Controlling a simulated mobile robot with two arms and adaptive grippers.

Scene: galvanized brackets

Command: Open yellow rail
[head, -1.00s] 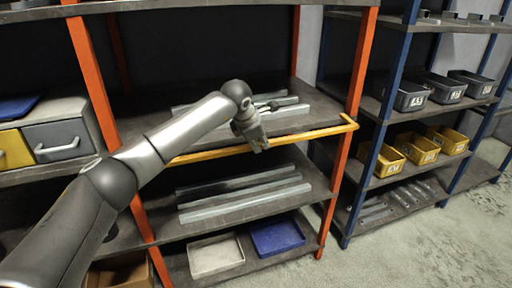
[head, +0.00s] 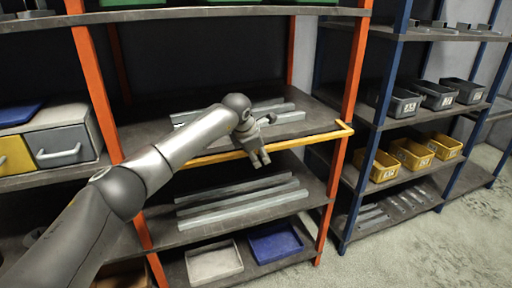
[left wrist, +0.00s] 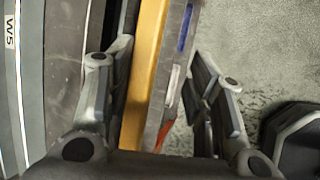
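The yellow rail (head: 298,142) runs across the front of the middle shelf between two orange posts, with a bent end at the right post. My left gripper (head: 259,162) is at the rail's middle in the head view, pointing down, and covers a short piece of it. In the left wrist view the rail (left wrist: 143,70) passes between the two spread fingers of the left gripper (left wrist: 165,95), closer to the left finger. The gripper is open; I see no grip on the rail. I cannot tell how deep the rail sits between the fingers. My right gripper is not in view.
Metal bars (head: 285,117) lie on the shelf behind the rail. More long bars (head: 240,203) lie on the shelf below. A white tray (head: 214,262) and a blue tray (head: 275,243) are at the bottom. Yellow bins (head: 411,153) stand on the blue rack at right.

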